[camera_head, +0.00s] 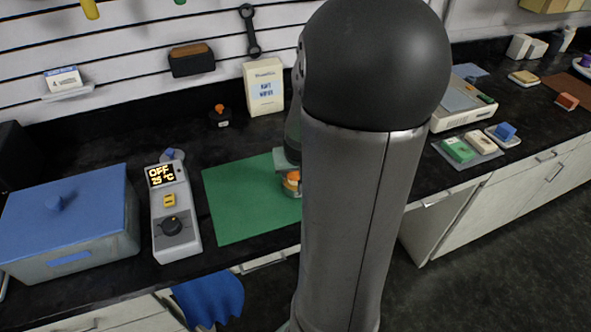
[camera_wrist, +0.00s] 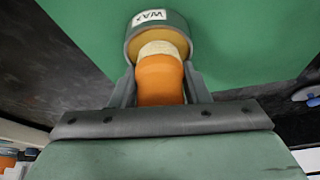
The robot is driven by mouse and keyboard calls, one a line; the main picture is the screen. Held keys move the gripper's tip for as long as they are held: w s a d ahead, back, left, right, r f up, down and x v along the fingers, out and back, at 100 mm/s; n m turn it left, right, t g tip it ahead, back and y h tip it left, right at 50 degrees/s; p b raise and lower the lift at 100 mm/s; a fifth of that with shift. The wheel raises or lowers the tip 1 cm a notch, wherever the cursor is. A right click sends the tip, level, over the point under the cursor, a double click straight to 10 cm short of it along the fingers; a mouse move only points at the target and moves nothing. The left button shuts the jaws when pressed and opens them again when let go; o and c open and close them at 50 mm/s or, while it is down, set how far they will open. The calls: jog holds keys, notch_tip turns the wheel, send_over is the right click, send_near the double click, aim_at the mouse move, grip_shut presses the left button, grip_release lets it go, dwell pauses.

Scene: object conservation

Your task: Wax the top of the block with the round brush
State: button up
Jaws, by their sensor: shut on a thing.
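My gripper (camera_wrist: 160,88) is shut on the orange handle of the round brush (camera_wrist: 160,75). The pale bristle end of the brush points into a round dark green tin (camera_wrist: 178,22) labelled WAX, with yellow wax inside. The bristles appear to be at the wax; I cannot tell how firmly they touch. In the head view the orange brush (camera_head: 292,177) shows low over the green mat (camera_head: 235,205), beside my arm, which hides much of the mat's right side. I cannot tell which block is the task's block; a red block (camera_head: 567,101) lies on the far right counter.
A grey control box (camera_head: 176,235) reading OFF and a blue-lidded container (camera_head: 70,225) stand left of the mat. A cream box (camera_head: 264,87) stands behind it.

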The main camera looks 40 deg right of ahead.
jog(key=shift+f, duration=0.1)
dwell(0.3)
jog(key=shift+r+p, duration=2.85)
jog(key=shift+r, duration=0.7)
